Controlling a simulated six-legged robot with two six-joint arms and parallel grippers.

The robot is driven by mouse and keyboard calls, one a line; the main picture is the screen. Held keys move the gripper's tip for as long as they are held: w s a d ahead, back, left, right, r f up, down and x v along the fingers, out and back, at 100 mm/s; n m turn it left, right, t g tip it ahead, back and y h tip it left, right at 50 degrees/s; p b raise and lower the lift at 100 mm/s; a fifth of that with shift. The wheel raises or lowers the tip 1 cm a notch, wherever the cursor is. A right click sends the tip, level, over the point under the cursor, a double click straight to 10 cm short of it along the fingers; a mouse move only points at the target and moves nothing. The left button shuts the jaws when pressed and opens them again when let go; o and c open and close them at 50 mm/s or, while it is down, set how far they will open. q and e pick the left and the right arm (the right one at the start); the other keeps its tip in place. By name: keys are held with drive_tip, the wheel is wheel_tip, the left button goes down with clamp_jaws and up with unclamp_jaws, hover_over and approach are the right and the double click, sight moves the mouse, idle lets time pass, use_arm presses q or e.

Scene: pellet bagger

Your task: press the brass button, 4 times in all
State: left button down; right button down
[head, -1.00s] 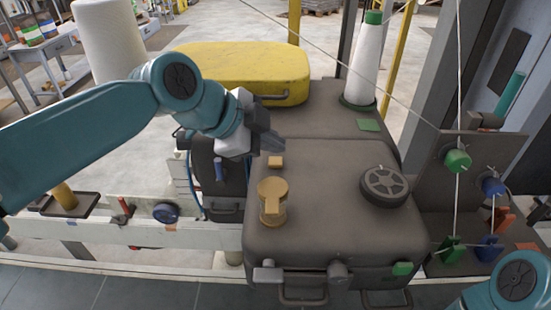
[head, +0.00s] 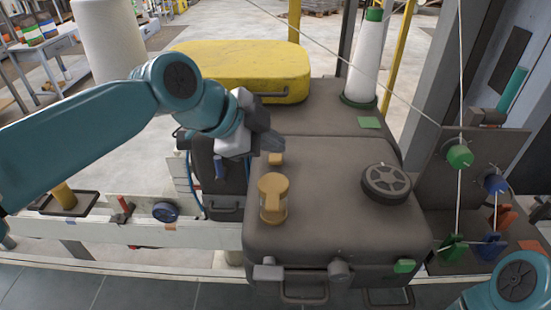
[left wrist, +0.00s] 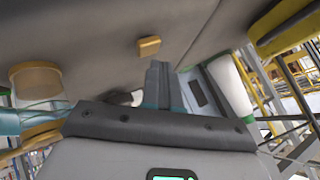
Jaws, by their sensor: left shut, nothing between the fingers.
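The small brass button (head: 276,159) stands on top of the dark brown machine housing (head: 350,228), near its left side. It also shows in the left wrist view (left wrist: 148,47), just beyond the fingertips. My left gripper (head: 274,144) is shut and empty, its fingertips just behind the button in the head view. In the left wrist view the shut fingers (left wrist: 158,72) point at the button with a small gap in the picture. I cannot tell for sure whether they touch it. My right gripper is out of view; only part of my right arm shows at lower right.
A brass-coloured cylinder with a cap (head: 272,198) stands in front of the button. A dark spoked wheel (head: 387,184) lies to the right on the housing. A yellow case (head: 240,70) and a white thread cone (head: 363,55) are behind. The housing's middle top is clear.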

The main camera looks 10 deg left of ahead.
sight(272, 159)
use_arm(q)
drive_tip(key=shift+f+b, duration=0.55)
drive_tip(key=shift+f, duration=0.05)
idle(0.7)
drive_tip(key=shift+r, duration=0.1)
drive_tip(key=shift+r+p, duration=0.75)
drive_tip(key=shift+r, duration=0.15)
wheel_tip(272, 159, up, 6)
drive_tip(key=p, duration=0.4)
drive_tip(key=shift+p, duration=0.4)
drive_tip(key=shift+w, duration=0.1)
idle(1.9)
